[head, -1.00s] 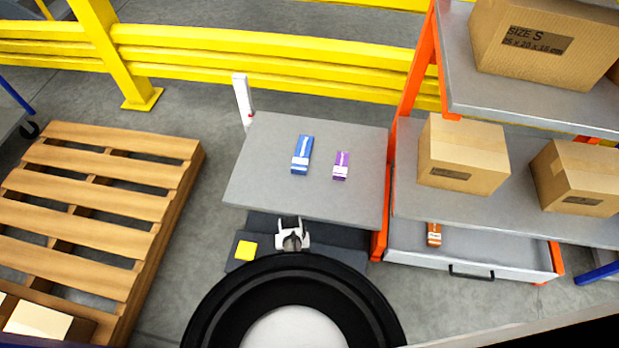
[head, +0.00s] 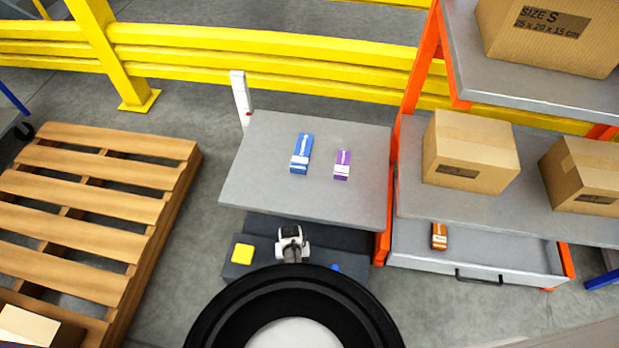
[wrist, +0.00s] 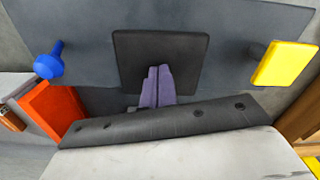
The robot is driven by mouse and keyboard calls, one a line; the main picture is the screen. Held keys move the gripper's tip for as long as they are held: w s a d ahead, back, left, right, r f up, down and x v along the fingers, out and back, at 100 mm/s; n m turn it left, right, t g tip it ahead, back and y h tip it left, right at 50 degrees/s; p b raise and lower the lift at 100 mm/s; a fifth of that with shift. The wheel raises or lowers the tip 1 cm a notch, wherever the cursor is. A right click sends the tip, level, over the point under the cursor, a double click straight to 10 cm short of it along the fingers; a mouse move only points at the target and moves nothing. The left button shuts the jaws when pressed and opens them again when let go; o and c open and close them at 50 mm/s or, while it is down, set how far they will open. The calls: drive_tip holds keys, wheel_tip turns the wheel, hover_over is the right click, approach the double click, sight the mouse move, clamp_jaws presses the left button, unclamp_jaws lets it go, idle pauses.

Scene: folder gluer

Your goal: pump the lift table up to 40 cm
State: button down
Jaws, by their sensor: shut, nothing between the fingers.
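The lift table has a grey top (head: 265,185) bearing a blue box (head: 301,153) and a purple box (head: 342,165). Below its front edge is a dark base (head: 335,245) with a yellow pedal (head: 243,253) on the left. A blue knob (head: 336,268) shows on the right. In the wrist view, a black square plate (wrist: 160,50) lies between the blue knob (wrist: 50,62) and yellow pedal (wrist: 285,64). My gripper (head: 291,236) is over the base; its fingers (wrist: 158,72) are together, empty, in front of the plate's near part. Contact cannot be told.
A white post (head: 240,95) with a red mark stands at the table's back left corner. An orange-framed shelf (head: 410,85) with cartons and an open drawer (head: 470,262) is close on the right. A pallet (head: 90,210) lies left, with some bare floor between.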

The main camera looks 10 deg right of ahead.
wheel_tip(320, 180, up, 15)
drive_tip(key=p, duration=1.4)
drive_tip(key=shift+f, duration=0.1)
wheel_tip(320, 180, down, 15)
drive_tip(key=b, duration=1.3)
drive_tip(key=shift+b, duration=0.4)
wheel_tip(320, 180, up, 15)
drive_tip(key=p, duration=1.4)
